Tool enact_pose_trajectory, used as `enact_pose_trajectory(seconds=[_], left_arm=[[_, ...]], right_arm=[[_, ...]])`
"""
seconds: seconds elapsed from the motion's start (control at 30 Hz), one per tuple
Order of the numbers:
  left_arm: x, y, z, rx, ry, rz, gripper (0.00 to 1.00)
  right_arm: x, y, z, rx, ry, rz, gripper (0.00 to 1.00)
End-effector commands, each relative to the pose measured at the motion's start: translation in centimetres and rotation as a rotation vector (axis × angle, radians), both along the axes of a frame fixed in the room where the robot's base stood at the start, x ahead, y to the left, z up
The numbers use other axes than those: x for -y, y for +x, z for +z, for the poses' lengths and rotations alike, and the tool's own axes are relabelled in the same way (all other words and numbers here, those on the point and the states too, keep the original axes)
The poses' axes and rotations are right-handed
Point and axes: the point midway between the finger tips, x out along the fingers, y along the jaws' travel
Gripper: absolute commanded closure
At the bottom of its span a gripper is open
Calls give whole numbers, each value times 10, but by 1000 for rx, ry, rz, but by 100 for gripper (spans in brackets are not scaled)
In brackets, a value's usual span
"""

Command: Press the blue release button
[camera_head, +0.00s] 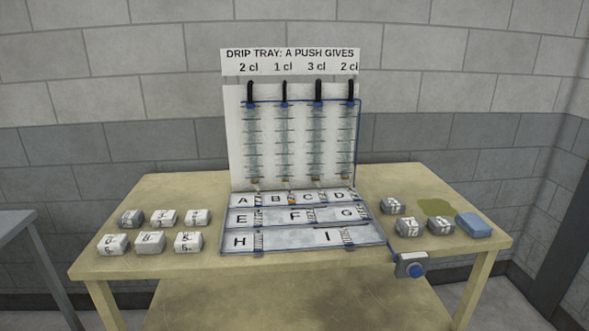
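The blue release button (416,271) sits on a small grey box (408,259) at the front edge of the table, right of centre. The button faces forward and nothing covers it. A blue line runs from near the box up along the right side of the tray and the white backboard (238,140). Neither of my grippers shows in the head view.
A lettered grey tray (290,236) stands mid-table below several clear tubes (284,140). Small labelled blocks (150,243) lie left, more (408,227) lie right. A blue block (473,225) lies beside a green stain (436,207). The front right tabletop (465,250) is bare.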

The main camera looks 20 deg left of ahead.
Motion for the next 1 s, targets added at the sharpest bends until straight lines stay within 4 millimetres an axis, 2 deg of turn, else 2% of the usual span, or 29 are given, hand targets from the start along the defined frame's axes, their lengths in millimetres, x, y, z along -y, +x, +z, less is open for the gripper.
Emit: enact_pose_trajectory(seconds=[0.03,0.13,0.17,1.0], left_arm=[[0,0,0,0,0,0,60],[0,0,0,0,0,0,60],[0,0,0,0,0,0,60],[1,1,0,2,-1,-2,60]], right_arm=[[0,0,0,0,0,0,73],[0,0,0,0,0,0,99],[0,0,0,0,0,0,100],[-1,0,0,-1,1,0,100]])
